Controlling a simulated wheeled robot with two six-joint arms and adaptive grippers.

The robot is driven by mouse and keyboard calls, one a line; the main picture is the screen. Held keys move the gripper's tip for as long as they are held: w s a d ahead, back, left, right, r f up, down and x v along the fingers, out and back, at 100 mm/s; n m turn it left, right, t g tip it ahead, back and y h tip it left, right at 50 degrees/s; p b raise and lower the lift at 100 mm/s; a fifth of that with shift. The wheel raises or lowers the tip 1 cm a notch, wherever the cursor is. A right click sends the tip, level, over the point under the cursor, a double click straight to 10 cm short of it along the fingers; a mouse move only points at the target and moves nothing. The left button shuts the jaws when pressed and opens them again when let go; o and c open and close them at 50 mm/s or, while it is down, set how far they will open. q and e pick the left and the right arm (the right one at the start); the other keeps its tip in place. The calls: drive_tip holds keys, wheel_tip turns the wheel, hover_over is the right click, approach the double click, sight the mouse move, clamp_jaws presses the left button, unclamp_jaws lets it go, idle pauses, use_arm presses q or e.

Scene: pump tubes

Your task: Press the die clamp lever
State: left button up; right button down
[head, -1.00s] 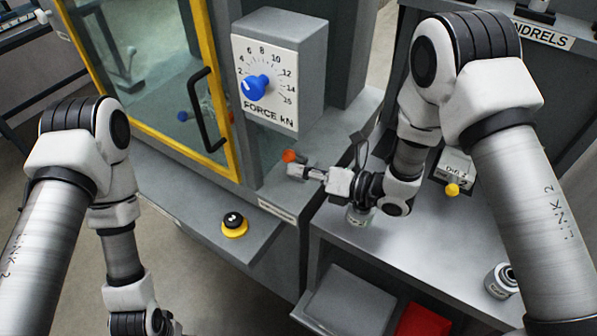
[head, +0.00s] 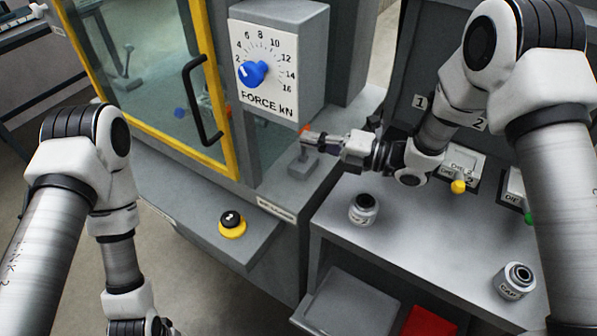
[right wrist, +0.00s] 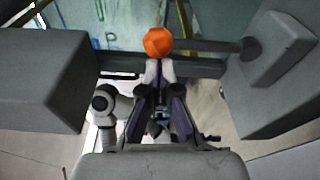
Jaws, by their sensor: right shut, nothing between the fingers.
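The die clamp lever has an orange ball knob (head: 305,128), partly hidden behind my right gripper (head: 308,139) in the head view. A small grey block (head: 302,166) with a short post is below the gripper, at the press's right opening. In the right wrist view the orange knob (right wrist: 158,42) is just beyond the tips of my right gripper (right wrist: 158,66). The fingers are shut with nothing between them. They look very close to the knob; I cannot tell whether they touch. My left arm hangs at the lower left, its gripper outside the picture.
The press carries a blue force knob (head: 252,74) and a yellow-framed door (head: 228,150). A yellow-based black button (head: 232,222) sits on its front ledge. On the right bench are two capped cylinders (head: 363,209) (head: 517,281) and die holders (head: 466,160) along the back.

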drive_tip(key=shift+w+d+f+m+t+y+b, duration=0.1)
drive_tip(key=shift+w+d+m+t+y+b, duration=0.05)
drive_tip(key=shift+w+d+m+b, duration=0.75)
drive_tip(key=shift+w+d+f+m+t+y+b, duration=0.1)
drive_tip(key=shift+w+d+m+b, duration=0.2)
drive_tip(key=shift+w+m, duration=0.6)
drive_tip(key=shift+w+d+m+t+y+b, duration=0.15)
drive_tip(key=shift+w+d+m+b, duration=0.5)
drive_tip(key=shift+m, duration=0.55)
drive_tip(key=shift+s+a+r, duration=0.1)
drive_tip(key=shift+r, duration=0.05)
wheel_tip(320, 180, up, 10)
